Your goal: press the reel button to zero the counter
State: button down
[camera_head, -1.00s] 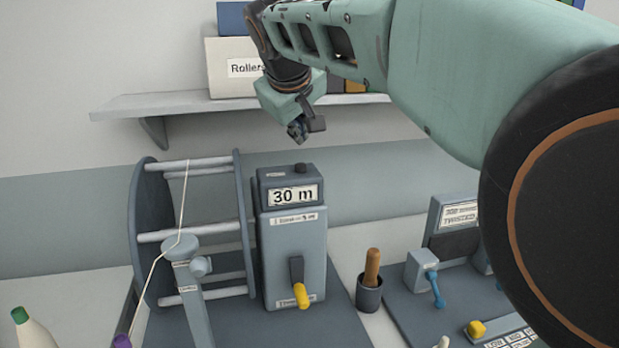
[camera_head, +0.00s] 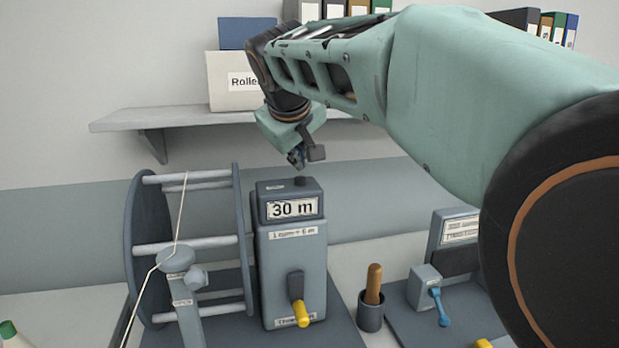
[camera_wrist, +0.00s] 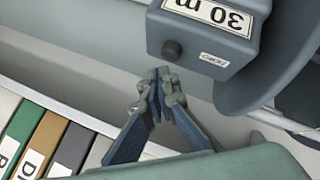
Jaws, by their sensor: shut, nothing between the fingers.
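The reel counter box (camera_head: 292,265) stands upright with its display (camera_head: 292,208) reading "30 m". The dark round reel button (camera_head: 300,181) sits on its top face. The button also shows in the wrist view (camera_wrist: 172,48), beside a small label reading "ZERO". My gripper (camera_head: 298,160) is shut and empty, pointing down just above the button in the head view. In the wrist view its fingertips (camera_wrist: 160,74) meet close to the button, and a gap shows between them in the picture. I cannot tell the exact height between them.
The large reel (camera_head: 150,248) with its thread stands left of the counter. A yellow-ended crank (camera_head: 299,312) is on the counter's front. A cup (camera_head: 370,314) with a wooden handle stands at right. A wall shelf (camera_head: 190,115) with a box (camera_head: 228,80) is behind my arm.

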aim_at(300, 179)
dwell(0.7)
jog(key=shift+f+b, duration=0.35)
jog(key=shift+f, duration=0.1)
jog(key=shift+f+b, duration=0.4)
jog(key=shift+f, duration=0.1)
dwell(0.8)
jog(key=shift+r, duration=0.1)
jog(key=shift+r+p, duration=0.85)
notch_tip(300, 179, up, 5)
jog(key=p, duration=0.4)
dwell(0.4)
